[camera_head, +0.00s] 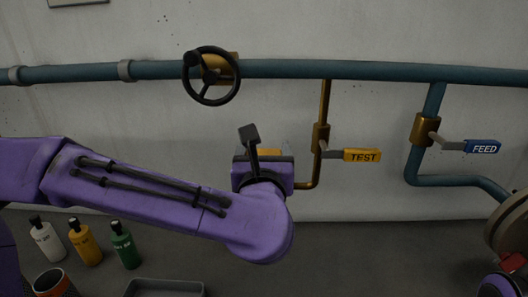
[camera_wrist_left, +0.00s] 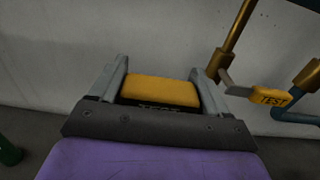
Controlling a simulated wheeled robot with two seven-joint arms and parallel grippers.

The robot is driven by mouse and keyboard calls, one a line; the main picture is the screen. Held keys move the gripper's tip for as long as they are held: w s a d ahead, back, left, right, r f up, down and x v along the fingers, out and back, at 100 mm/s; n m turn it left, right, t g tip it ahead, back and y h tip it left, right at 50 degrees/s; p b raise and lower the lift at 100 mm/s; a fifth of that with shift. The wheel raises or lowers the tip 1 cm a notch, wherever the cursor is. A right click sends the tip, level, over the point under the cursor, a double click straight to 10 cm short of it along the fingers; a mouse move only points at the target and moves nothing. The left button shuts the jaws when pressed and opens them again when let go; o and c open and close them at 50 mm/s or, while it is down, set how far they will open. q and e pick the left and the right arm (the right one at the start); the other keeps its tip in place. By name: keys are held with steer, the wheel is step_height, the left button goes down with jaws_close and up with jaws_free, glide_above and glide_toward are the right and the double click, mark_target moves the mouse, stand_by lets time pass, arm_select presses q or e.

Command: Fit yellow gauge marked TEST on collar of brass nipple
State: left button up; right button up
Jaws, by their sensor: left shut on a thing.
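My left gripper (camera_head: 266,158) is in the middle of the head view, seen from behind, below the teal pipe. In the left wrist view its two grey fingers (camera_wrist_left: 160,72) are shut on the yellow gauge (camera_wrist_left: 160,90), with dark TEST lettering on its near side. In the head view only a yellow strip of the gauge (camera_head: 269,152) shows above my gripper. A thin brass pipe (camera_head: 325,100) drops from the teal pipe, passes a valve, and bends left at the bottom behind my gripper. The nipple's collar is hidden or cannot be made out.
A yellow TEST lever (camera_head: 361,155) sticks out right of the brass valve. A blue FEED lever (camera_head: 482,147) is farther right. A black handwheel (camera_head: 211,76) is on the teal pipe (camera_head: 285,69). Several bottles (camera_head: 85,243) and a grey tray (camera_head: 165,288) are at lower left.

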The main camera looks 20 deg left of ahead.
arm_select(q)
steer(key=shift+f+b, duration=0.65)
steer(key=o, duration=1.7)
steer(key=shift+c, duration=0.2)
steer(key=shift+s+d, duration=0.15)
steer(key=shift+s, duration=0.25)
steer(key=b+v, duration=0.3)
steer(key=v, duration=0.6)
steer(key=shift+s, duration=0.4)
steer(key=shift+d+r, duration=0.1)
